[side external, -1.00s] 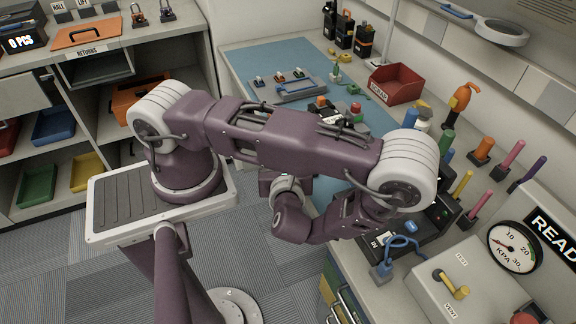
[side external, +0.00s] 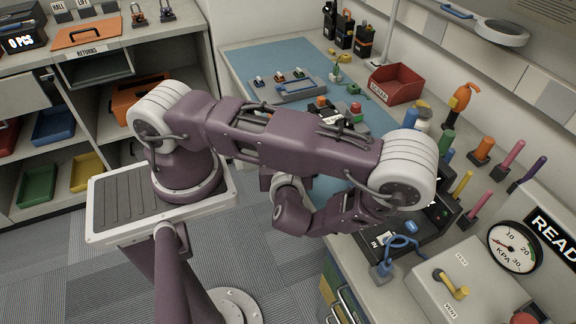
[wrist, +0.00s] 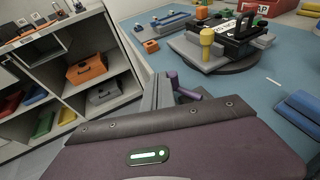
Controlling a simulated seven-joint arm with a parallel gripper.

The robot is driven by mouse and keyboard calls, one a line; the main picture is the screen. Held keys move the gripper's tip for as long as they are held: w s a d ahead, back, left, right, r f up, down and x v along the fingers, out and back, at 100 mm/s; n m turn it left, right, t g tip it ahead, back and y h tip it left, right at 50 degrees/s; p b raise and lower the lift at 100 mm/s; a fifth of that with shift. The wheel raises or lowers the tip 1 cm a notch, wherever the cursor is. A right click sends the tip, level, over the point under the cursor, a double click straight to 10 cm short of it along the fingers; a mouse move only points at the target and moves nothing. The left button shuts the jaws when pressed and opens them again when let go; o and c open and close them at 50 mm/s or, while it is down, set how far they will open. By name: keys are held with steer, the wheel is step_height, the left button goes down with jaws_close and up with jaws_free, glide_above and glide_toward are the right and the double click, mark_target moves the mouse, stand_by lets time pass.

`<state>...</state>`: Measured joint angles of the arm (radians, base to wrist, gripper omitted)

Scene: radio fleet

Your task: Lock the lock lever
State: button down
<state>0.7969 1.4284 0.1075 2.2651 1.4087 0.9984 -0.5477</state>
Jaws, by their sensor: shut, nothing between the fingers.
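A grey-and-black fixture stands on a dark round base on the blue mat in the wrist view. A black device (wrist: 238,35) with a handle sits in the fixture. In the side external view my arm covers part of this area. My gripper (wrist: 168,80) is shut and empty, apart from the lever and nearer the camera, below and left of it in the wrist view. Its fingertips are hidden in the side view.
The blue mat (side external: 255,55) has clear room around the fixture. An orange block (wrist: 151,46) lies left of the fixture, and blue parts (wrist: 298,105) lie to the right. A red bin (side external: 396,84) stands behind.

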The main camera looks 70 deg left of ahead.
stand_by(0.8)
steer(key=shift+w+d, duration=0.35)
steer(key=shift+d, duration=0.55)
steer(key=s+d+r, duration=0.3)
steer(key=s+d, duration=0.6)
steer(key=shift+s+d, duration=0.4)
steer(key=w+d+f+n+y, duration=0.1)
steer(key=w+d+f+y, duration=0.2)
steer(key=w+d, duration=0.2)
steer(key=shift+d+f+y, duration=0.3)
steer(key=shift+d+f, duration=0.1)
steer(key=shift+d, duration=0.3)
